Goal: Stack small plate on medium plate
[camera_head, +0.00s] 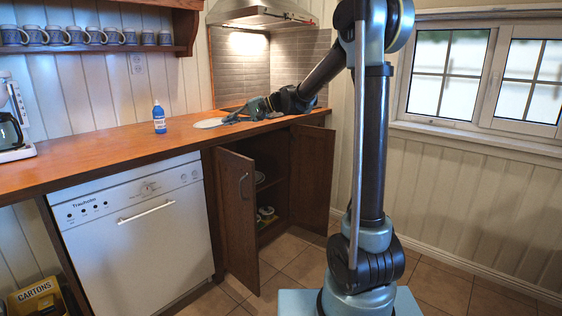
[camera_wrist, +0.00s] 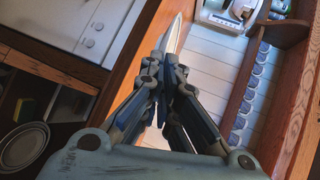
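A white plate (camera_head: 208,123) is at the counter top near the stove corner, seen almost edge-on; I cannot tell its size class or whether a second plate lies under it. My gripper (camera_head: 232,117) is low over the counter at the plate's right side. In the wrist view my gripper's fingers (camera_wrist: 165,62) are drawn together at the near rim of the white plate (camera_wrist: 174,35), and look shut on it. The fingers hide part of the rim. Another plate (camera_wrist: 22,147) is inside the open cabinet below.
A blue bottle (camera_head: 159,119) stands on the wooden counter (camera_head: 110,142), with a coffee maker (camera_head: 12,125) at the far left. The cabinet doors (camera_head: 237,215) stand open below the counter. A mug shelf (camera_head: 100,48) and range hood (camera_head: 262,14) are above. The counter's middle is clear.

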